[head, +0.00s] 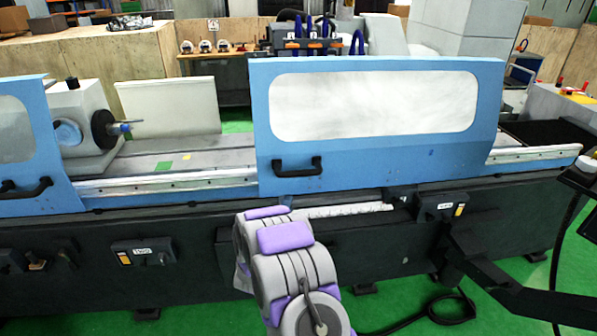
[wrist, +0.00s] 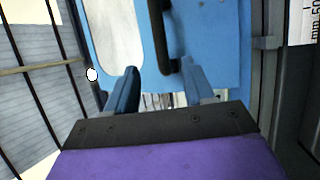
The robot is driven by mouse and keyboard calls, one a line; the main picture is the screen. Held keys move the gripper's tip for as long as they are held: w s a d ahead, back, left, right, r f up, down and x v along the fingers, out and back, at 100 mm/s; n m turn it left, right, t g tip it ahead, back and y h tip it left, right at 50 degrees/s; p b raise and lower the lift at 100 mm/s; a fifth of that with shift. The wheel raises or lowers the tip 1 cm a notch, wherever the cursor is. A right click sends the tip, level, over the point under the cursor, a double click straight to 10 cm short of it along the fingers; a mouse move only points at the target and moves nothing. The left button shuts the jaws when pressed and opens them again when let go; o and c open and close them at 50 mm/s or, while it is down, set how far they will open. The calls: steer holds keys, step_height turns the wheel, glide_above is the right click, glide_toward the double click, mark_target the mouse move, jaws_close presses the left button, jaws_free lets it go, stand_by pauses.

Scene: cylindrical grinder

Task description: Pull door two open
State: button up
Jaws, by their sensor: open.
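A blue sliding door with a pale window (head: 420,160) stands at the middle right of the machine in the head view. Its black bar handle (head: 297,166) is near its lower left corner. A second blue door (head: 55,150) is at the left edge, with its own black handle (head: 28,189). I cannot read which is numbered two. In the wrist view my gripper (wrist: 159,68) is open, its two fingers apart. A black handle (wrist: 163,35) on a blue door (wrist: 210,45) lies just beyond and between the fingertips. In the head view my arm hides the jaws.
Between the doors a gap shows the grinder's workhead (head: 82,125) and bed. A rail (head: 165,185) runs along the front below the doors. Small switch boxes (head: 143,252) (head: 443,206) stick out from the dark base. A black cable (head: 430,312) lies on the green floor.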

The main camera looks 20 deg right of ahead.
mark_target(302, 171)
steer(key=b+x, duration=0.1)
steer(key=x, duration=0.8)
steer(key=shift+w+r, duration=0.1)
steer(key=shift+w, duration=0.05)
steer(key=x, duration=0.2)
steer(key=b+x, duration=0.1)
steer(key=x, duration=0.2)
steer(key=d+x, duration=0.1)
steer(key=x, duration=0.1)
steer(key=shift+d+f, duration=0.15)
steer(key=shift+f, duration=0.1)
steer(key=shift+w+r, duration=0.15)
steer(key=shift+w+a+r, duration=0.2)
steer(key=shift+a, duration=0.1)
steer(key=shift+d, duration=0.15)
